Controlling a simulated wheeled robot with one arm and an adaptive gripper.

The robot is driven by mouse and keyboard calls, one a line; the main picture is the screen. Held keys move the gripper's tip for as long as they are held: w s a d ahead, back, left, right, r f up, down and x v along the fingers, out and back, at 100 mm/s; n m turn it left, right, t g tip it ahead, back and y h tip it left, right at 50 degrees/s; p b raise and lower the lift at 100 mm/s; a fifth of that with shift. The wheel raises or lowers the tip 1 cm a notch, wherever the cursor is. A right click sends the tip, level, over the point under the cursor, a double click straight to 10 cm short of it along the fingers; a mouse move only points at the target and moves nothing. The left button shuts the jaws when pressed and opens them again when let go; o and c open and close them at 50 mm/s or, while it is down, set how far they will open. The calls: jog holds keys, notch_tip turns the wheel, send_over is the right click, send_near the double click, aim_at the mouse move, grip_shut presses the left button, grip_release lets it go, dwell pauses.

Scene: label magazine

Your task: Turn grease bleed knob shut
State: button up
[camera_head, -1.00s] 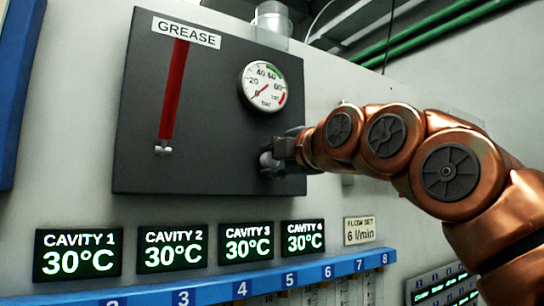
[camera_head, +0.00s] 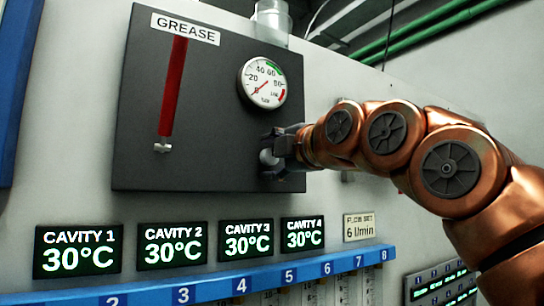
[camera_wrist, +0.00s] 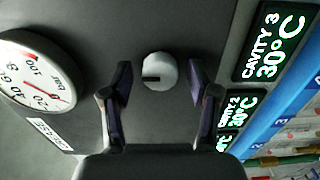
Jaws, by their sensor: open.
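The grease bleed knob is a round light-grey knob (camera_wrist: 159,71) with a dark pointer mark, on the dark grease panel (camera_head: 200,120). In the wrist view it sits between my two open fingers, beyond their tips, with a gap on each side. The mark runs from the knob's middle to its left in that view. My gripper (camera_wrist: 158,85) is open and empty.
A pressure gauge (camera_head: 262,83) is above my gripper, its needle low. Cavity displays (camera_head: 248,242) reading 30°C and a blue numbered rail (camera_head: 212,291) lie below. The panel's middle is clear.

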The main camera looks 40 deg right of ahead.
jog(key=shift+s, duration=0.1)
jog(key=s+a, duration=0.1)
jog(key=s, duration=1)
jog(key=shift+s, duration=0.4)
jog(key=w+a+f+m+g+y, duration=0.1)
jog(key=w+a+f+m+g, duration=0.3)
jog(key=f, duration=0.6)
jog(key=w+a+f+g, duration=0.15)
jog(key=a+f, duration=0.35)
jog(key=f, duration=0.6)
jog(key=w+a+f+m+g+y, duration=0.15)
jog(key=a+f+g, duration=0.3)
jog(key=f, duration=0.55)
jog(key=s+a+f+m+g, duration=0.1)
jog(key=s+f+m+g, duration=0.2)
jog(key=s+f, duration=0.3)
jog(key=s+a+f+m+g, duration=0.1)
jog(key=s+f+m+g, duration=0.2)
jog(key=f, duration=1)
jog(key=s+a+f+m+g+p, duration=0.1)
jog(key=s+f+m+g, duration=0.2)
jog(key=s+f, duration=0.6)
jog(key=f+m+h, duration=0.1)
jog(key=m, duration=0.1)
jog(key=shift+f+m+g, duration=0.3)
jog(key=shift+m+g, duration=0.05)
jog(key=shift+g, duration=0.05)
